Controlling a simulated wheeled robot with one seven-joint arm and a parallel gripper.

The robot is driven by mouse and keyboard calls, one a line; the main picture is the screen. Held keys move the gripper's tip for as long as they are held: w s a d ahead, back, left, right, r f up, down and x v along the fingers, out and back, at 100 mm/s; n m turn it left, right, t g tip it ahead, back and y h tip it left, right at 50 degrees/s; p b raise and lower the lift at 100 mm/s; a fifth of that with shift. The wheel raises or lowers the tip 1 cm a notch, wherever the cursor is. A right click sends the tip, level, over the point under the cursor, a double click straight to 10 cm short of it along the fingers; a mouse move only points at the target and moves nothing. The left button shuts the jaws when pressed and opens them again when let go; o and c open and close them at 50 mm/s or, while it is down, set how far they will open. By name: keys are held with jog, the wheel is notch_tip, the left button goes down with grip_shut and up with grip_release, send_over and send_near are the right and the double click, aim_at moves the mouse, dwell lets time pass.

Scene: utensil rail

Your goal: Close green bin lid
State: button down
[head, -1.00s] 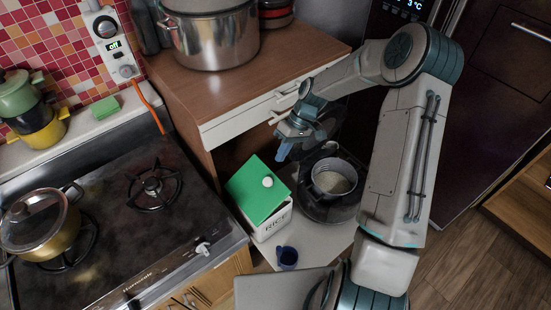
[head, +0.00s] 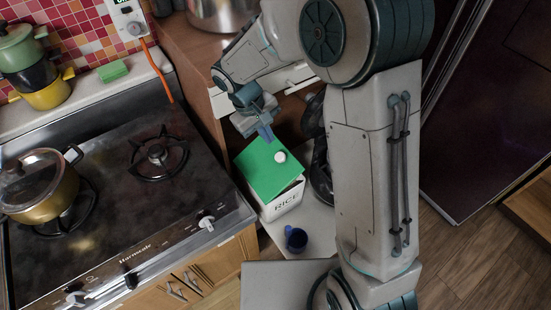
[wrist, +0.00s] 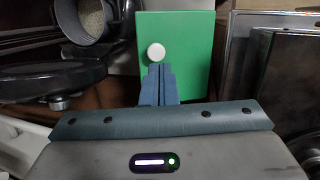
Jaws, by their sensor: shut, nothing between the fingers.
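The green lid (head: 268,165) with a round white knob (head: 280,156) lies over the white bin marked RICE (head: 284,202). The lid looks a little raised along its near right edge, but I cannot tell how far it is open. In the wrist view the green lid (wrist: 190,50) is straight ahead, with its knob (wrist: 156,52) just beyond my fingertips. My gripper (head: 267,133) is at the lid's far edge, its blue fingers together and empty. The wrist view also shows my gripper (wrist: 160,72) shut. I cannot tell whether the fingertips touch the lid.
A blue cup (head: 296,238) stands in front of the bin on the low shelf. The stove (head: 120,190) with a lidded gold pot (head: 40,190) is to the left. A wooden counter with a steel pot (head: 222,15) is behind. A pot of grains (wrist: 85,18) shows in the wrist view.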

aim_at(279, 156)
jog(key=s+a+r+t+h+b, duration=0.1)
jog(key=s+a+r+t+b, duration=0.1)
jog(key=a+r+t, duration=0.1)
jog(key=p+x, duration=0.1)
jog(key=x, duration=1.3)
jog(key=shift+f, duration=0.15)
jog(key=shift+w, duration=0.1)
